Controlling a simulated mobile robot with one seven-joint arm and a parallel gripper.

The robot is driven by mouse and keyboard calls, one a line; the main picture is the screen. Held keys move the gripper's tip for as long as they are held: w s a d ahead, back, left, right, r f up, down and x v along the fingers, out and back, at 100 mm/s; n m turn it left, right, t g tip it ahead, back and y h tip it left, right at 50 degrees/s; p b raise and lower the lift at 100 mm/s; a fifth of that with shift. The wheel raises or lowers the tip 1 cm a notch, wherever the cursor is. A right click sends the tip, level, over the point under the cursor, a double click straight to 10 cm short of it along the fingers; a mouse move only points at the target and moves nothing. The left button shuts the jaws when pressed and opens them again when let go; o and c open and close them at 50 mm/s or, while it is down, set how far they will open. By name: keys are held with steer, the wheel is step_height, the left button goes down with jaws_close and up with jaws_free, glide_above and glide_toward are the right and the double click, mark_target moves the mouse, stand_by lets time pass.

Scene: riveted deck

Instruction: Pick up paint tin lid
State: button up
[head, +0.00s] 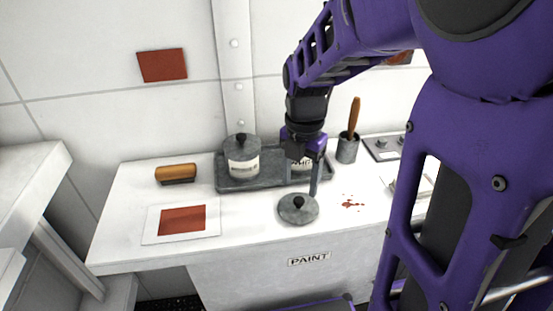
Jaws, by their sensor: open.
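The paint tin lid (298,209) is a grey disc with a black knob, lying flat near the front of the white counter. My gripper (312,180) is open, pointing down above and just behind the lid, slightly right of its knob. It holds nothing that I can see, and one finger shows clearly. Whether a fingertip touches the lid I cannot tell. A labelled paint tin (301,168) stands in the tray behind my gripper, which hides its top. Another paint tin (243,166) to its left wears a similar lid with a black knob.
The dark tray (228,184) lies along the wall. A cup with a wooden handle (347,149) stands at right. Red splatters mark the counter right of the lid. Bare counter lies left of the lid.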

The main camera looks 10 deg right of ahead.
mark_target(299, 199)
steer(key=shift+w+d+f+b, duration=0.1)
steer(key=shift+f+b, duration=0.95)
steer(key=shift+f, duration=0.35)
steer(key=shift+w+f+b, duration=0.1)
steer(key=shift+f+b, duration=0.95)
steer(key=shift+f, duration=0.3)
steer(key=shift+r, duration=0.1)
steer(key=shift+c, duration=0.3)
jaws_close()
